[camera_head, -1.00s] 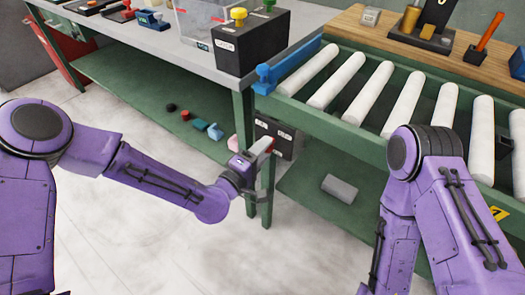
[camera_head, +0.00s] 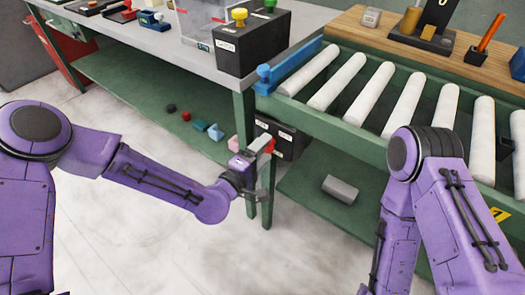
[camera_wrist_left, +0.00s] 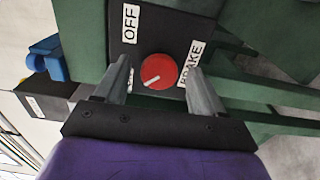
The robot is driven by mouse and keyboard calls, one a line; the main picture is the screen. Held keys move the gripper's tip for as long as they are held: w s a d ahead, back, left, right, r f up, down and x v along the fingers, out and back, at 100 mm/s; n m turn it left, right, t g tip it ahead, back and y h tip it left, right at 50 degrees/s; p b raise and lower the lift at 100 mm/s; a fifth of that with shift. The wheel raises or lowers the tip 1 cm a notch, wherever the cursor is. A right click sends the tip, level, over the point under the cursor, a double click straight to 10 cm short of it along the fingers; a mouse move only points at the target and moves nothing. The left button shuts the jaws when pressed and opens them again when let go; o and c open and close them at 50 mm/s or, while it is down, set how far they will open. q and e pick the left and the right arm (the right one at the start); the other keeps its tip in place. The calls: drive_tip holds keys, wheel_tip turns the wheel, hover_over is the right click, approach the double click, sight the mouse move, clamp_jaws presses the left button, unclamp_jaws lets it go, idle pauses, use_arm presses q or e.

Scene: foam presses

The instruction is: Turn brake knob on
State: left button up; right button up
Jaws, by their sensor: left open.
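The red brake knob (camera_wrist_left: 159,70) sits on a dark panel (camera_wrist_left: 150,22) with white labels; one reads "OFF" and another reads "BRAKE". A white line on the knob points toward its lower left in the left wrist view. My left gripper (camera_wrist_left: 160,85) is open, with one finger on each side of the knob and apart from it. In the head view the left gripper (camera_head: 262,165) is by the dark box (camera_head: 285,140) under the conveyor, and a bit of the red knob (camera_head: 269,146) shows beside it. My right gripper is outside the frames.
A green table leg (camera_head: 246,120) stands close to my left gripper. The roller conveyor (camera_head: 365,85) is above and to the right. A lower green shelf (camera_head: 160,100) holds several small coloured pieces. A grey block (camera_head: 340,189) lies on the shelf under the conveyor.

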use_arm(q)
drive_tip(key=v, duration=1)
drive_tip(key=shift+s+a, duration=0.15)
drive_tip(key=shift+s, duration=0.05)
